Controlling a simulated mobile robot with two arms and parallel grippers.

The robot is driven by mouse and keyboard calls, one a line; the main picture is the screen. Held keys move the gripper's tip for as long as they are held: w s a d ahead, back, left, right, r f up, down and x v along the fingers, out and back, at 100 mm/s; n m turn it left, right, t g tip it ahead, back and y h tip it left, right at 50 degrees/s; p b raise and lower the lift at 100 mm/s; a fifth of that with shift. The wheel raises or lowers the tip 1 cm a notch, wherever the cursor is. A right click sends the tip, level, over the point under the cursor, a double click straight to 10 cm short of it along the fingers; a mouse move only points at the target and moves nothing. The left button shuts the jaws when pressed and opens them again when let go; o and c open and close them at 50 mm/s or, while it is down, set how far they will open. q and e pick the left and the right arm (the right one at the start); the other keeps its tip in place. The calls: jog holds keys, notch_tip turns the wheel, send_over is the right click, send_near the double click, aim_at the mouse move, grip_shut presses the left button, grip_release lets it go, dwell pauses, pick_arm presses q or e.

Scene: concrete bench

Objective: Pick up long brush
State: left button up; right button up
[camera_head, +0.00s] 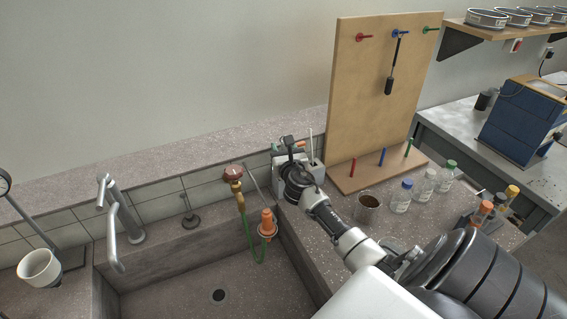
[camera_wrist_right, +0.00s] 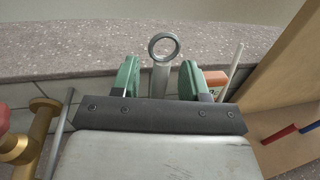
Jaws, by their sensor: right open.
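In the right wrist view a grey handle with a ring at its top (camera_wrist_right: 163,50) stands upright between the green fingertips of my right gripper (camera_wrist_right: 160,80). It looks like the long brush, but its lower part and any bristles are hidden behind the gripper body. The fingers are apart, one on each side of the handle; I cannot tell whether they touch it. My left gripper is not in view.
A thin white rod (camera_head: 310,145) stands just right of the gripper. A brown cup (camera_head: 367,204) and bottles (camera_head: 401,197) stand nearby. A red-topped brass tap (camera_head: 233,174) is on the left.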

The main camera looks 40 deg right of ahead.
grip_shut()
jog(key=shift+r, duration=0.1)
notch_tip(320, 180, up, 10)
jog(key=p, duration=0.3)
jog(key=shift+r, duration=0.15)
notch_tip(320, 180, up, 9)
jog(key=p, duration=0.9)
jog(key=shift+f, duration=0.2)
jog(key=shift+f, duration=0.1)
